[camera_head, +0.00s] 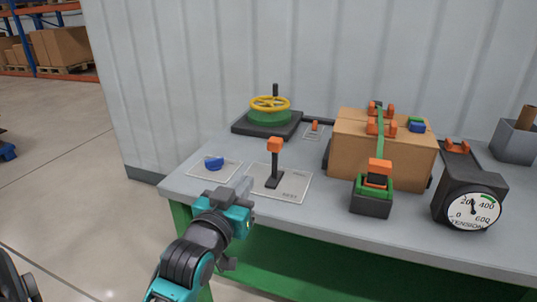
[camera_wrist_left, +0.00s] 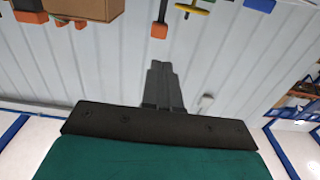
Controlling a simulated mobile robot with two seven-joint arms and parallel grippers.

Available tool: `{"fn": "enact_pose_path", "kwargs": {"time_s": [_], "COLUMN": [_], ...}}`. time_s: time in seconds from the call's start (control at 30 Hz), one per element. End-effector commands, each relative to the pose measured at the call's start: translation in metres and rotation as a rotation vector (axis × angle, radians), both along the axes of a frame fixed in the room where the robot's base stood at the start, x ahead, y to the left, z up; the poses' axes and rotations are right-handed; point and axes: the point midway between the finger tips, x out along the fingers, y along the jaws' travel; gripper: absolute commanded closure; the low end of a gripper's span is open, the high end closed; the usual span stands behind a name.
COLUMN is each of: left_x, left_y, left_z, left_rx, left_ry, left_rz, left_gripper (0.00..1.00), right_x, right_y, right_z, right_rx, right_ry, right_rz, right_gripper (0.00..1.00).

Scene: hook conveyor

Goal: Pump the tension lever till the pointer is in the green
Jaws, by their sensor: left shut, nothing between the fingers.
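The tension lever (camera_head: 274,168) is a dark upright stick with an orange grip (camera_head: 274,144), standing on a light plate on the bench. In the left wrist view its orange grip (camera_wrist_left: 159,31) shows just beyond my fingers. My left gripper (camera_head: 243,187) is shut and empty, to the left of the lever and nearer the bench's front edge, apart from it. The fingers (camera_wrist_left: 162,85) are together in the left wrist view. The tension gauge (camera_head: 473,211) is a white dial at the right. Its needle points roughly up; a green band lies at the dial's upper right. My right gripper is out of view.
A blue knob (camera_head: 214,162) sits left of the lever. A yellow handwheel (camera_head: 270,104) stands behind it. A strapped cardboard box (camera_head: 345,150) and a green-and-black buckle (camera_head: 372,195) are to its right. A grey bin (camera_head: 515,143) is at the far right.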

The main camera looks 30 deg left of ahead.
Motion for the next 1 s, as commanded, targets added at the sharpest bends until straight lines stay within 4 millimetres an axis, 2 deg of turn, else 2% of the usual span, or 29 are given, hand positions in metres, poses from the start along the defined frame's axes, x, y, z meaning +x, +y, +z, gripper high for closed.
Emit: {"fn": "enact_pose_path", "kwargs": {"time_s": [0.27,0.43,0.57,1.0], "left_x": [0.001,0.012,0.031,0.109], "left_y": [0.0,0.002,0.007,0.026], "left_z": [0.0,0.0,0.001,0.001], "left_rx": [-0.001,-0.002,0.0,-0.002], "left_ry": [0.0,0.0,-0.002,-0.001], "left_rz": [-0.001,-0.002,-0.002,-0.002], "left_gripper": [1.0,1.0,1.0,1.0], "right_x": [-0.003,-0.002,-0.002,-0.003], "right_y": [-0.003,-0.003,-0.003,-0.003], "right_z": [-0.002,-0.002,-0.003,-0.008], "right_rx": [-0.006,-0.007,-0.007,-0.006], "right_ry": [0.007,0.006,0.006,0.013], "right_rz": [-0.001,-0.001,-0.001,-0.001], "right_gripper": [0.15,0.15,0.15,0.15]}}
